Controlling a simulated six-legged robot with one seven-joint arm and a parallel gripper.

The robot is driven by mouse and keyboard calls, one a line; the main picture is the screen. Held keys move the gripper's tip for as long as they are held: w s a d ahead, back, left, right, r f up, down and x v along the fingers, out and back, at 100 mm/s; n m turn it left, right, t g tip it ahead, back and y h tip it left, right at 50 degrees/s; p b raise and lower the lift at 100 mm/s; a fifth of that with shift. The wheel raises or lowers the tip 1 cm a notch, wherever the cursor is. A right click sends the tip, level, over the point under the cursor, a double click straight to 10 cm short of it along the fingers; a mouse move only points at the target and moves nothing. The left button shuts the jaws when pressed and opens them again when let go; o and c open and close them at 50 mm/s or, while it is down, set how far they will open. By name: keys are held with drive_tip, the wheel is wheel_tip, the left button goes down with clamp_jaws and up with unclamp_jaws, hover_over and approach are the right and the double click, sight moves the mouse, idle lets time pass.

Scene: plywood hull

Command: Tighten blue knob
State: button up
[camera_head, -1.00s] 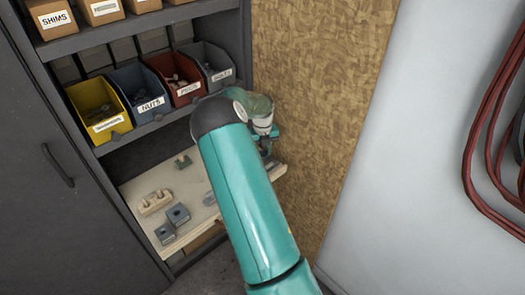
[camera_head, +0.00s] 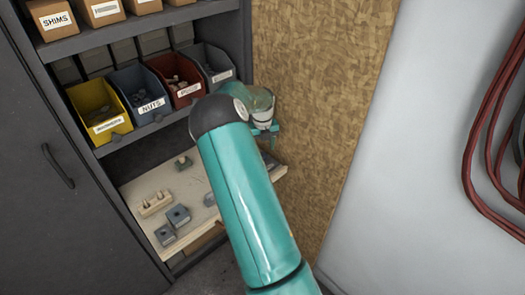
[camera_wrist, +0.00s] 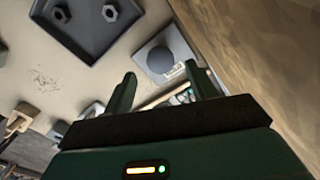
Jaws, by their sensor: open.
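A round, dull blue-grey knob (camera_wrist: 160,60) sits on a pale square base in the wrist view. No brighter blue knob shows, and I cannot tell how tight this one is. My gripper (camera_wrist: 160,69) is open, with its two green fingers apart and nothing held. The knob shows beyond and between the fingertips; no contact is visible. In the head view my gripper (camera_head: 265,132) is above the right part of the wooden work shelf (camera_head: 135,188). My arm hides the knob there.
A dark tray (camera_wrist: 88,25) with hex nuts lies beside the knob in the wrist view. Grey blocks (camera_head: 178,215) and a wooden peg holder (camera_head: 154,203) stand on the shelf. A chipboard wall (camera_head: 315,90) closes the right side.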

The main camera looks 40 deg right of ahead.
sight(263, 155)
wheel_tip(263, 155, up, 11)
drive_tip(key=shift+d, duration=0.1)
idle(0.5)
